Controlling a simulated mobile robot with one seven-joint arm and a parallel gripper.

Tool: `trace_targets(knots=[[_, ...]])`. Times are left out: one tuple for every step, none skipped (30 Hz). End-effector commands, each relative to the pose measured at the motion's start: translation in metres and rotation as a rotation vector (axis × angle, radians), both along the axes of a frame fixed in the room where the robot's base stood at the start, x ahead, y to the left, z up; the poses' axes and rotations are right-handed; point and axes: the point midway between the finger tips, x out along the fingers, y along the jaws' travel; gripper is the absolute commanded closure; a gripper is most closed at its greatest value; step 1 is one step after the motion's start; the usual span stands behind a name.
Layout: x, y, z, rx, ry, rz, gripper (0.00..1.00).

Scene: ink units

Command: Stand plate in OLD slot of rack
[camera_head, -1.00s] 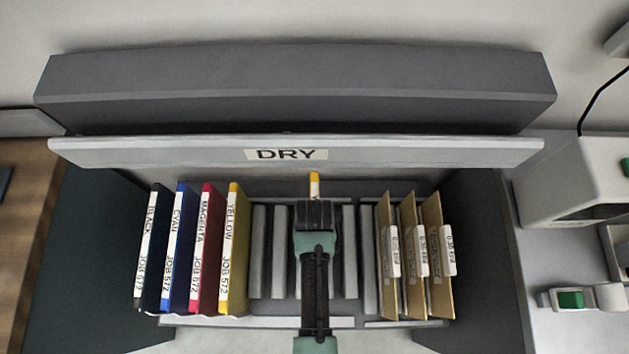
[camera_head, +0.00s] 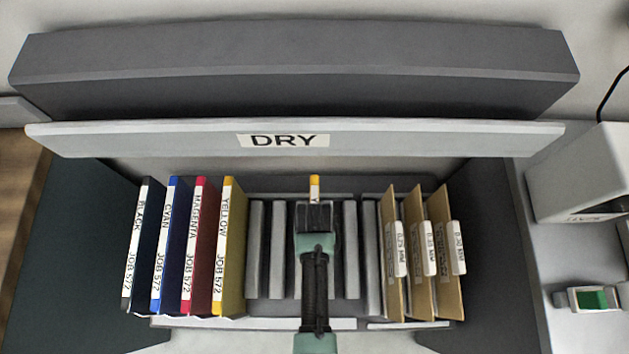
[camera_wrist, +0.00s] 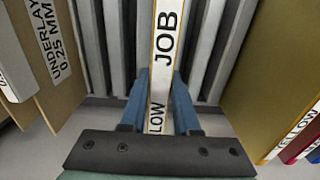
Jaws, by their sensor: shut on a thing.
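My gripper (camera_head: 314,208) is over the middle of the rack (camera_head: 230,324) in the head view. Its blue fingers are shut on a plate with a yellow edge and white spine label (camera_wrist: 165,40), reading "LOW JOB" in the wrist view. A short yellow and white end of this plate (camera_head: 315,187) shows beyond my gripper in the head view. The plate lines up with the grey dividers (camera_head: 278,250), between dividers on both sides. Whether it touches the rack floor is hidden. No OLD marking is readable in either view.
Black, cyan, magenta and yellow plates (camera_head: 232,245) stand to the left. Several tan underlay sheets (camera_head: 447,285) stand to the right. A ledge marked DRY (camera_head: 400,140) crosses behind the rack. Empty gaps lie between the dividers beside my gripper.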

Motion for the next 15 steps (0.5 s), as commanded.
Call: trace_targets(knots=[[0.0008, 0.0, 0.0008, 0.0, -0.002, 0.0, 1.0], [0.0008, 0.0, 0.0008, 0.0, -0.002, 0.0, 1.0], [0.0008, 0.0, 0.0009, 0.0, -0.002, 0.0, 1.0], [0.0008, 0.0, 0.0008, 0.0, -0.002, 0.0, 1.0], [0.0007, 0.0, 0.0007, 0.0, -0.002, 0.0, 1.0], [0.0007, 0.0, 0.0005, 0.0, -0.002, 0.0, 1.0], [0.0007, 0.0, 0.0002, 0.0, -0.002, 0.0, 1.0], [0.0007, 0.0, -0.0001, 0.0, -0.002, 0.0, 1.0], [0.0007, 0.0, -0.0007, 0.0, -0.002, 0.0, 1.0], [0.0008, 0.0, -0.0012, 0.0, -0.002, 0.0, 1.0], [0.0008, 0.0, -0.0018, 0.0, -0.002, 0.0, 1.0], [0.0008, 0.0, -0.0026, 0.0, -0.002, 0.0, 1.0], [0.0008, 0.0, -0.0033, 0.0, -0.002, 0.0, 1.0], [0.0008, 0.0, -0.0039, 0.0, -0.002, 0.0, 1.0], [0.0008, 0.0, -0.0047, 0.0, -0.002, 0.0, 1.0]])
